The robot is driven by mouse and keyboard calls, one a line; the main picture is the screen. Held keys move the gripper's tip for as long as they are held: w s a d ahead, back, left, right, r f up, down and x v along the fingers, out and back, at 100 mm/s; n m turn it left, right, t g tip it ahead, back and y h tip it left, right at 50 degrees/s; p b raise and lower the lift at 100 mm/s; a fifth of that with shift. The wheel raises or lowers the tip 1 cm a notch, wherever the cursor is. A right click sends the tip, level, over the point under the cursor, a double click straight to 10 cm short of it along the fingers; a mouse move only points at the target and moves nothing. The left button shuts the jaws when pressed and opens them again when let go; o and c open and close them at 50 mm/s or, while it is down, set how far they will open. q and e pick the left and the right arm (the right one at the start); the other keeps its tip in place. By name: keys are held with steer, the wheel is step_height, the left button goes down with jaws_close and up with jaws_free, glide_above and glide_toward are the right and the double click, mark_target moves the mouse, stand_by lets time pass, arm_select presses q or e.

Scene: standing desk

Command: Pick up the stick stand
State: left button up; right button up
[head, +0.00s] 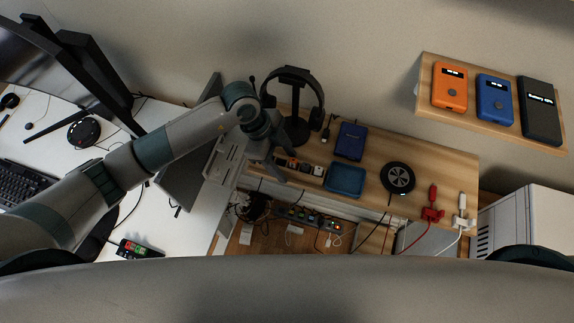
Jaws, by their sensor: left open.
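A low stand with several small sticks, which looks like the stick stand (314,169), sits on the wooden shelf left of the blue tray. Its left end is partly hidden by my left gripper. My left gripper (279,163) is open, with its fingers pointing down at the left end of the stand. I cannot tell whether the fingers touch it; nothing shows held between them. My right gripper is not in view.
A headphone stand with black headphones (292,95) stands close behind my left gripper. A blue box (350,141), a blue tray (346,180), a round black device (398,178) and red and white cable plugs (432,214) share the wooden shelf (440,165). A white desk (190,222) lies left.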

arm_select(q)
steer(key=shift+c, duration=0.6)
steer(key=c, duration=1.2)
steer(key=shift+r, duration=0.15)
steer(key=shift+w+r+b, duration=0.1)
steer(key=shift+r+b, duration=0.4)
steer(key=shift+r, duration=0.1)
steer(key=r, duration=0.1)
steer(key=b, duration=0.1)
steer(key=r, duration=0.1)
steer(key=shift+s+r, duration=0.25)
steer(key=shift+r, duration=0.1)
steer(key=s+r+b, duration=0.1)
steer(key=s+r, duration=0.1)
steer(key=s, duration=0.1)
steer(key=s+r+b, duration=0.1)
steer(key=s+r, duration=0.1)
steer(key=s, duration=0.2)
steer(key=s+r+b, duration=0.1)
steer(key=s+r, duration=0.2)
steer(key=s, duration=0.1)
steer(key=shift+s+a, duration=0.15)
steer(key=shift+a, duration=0.25)
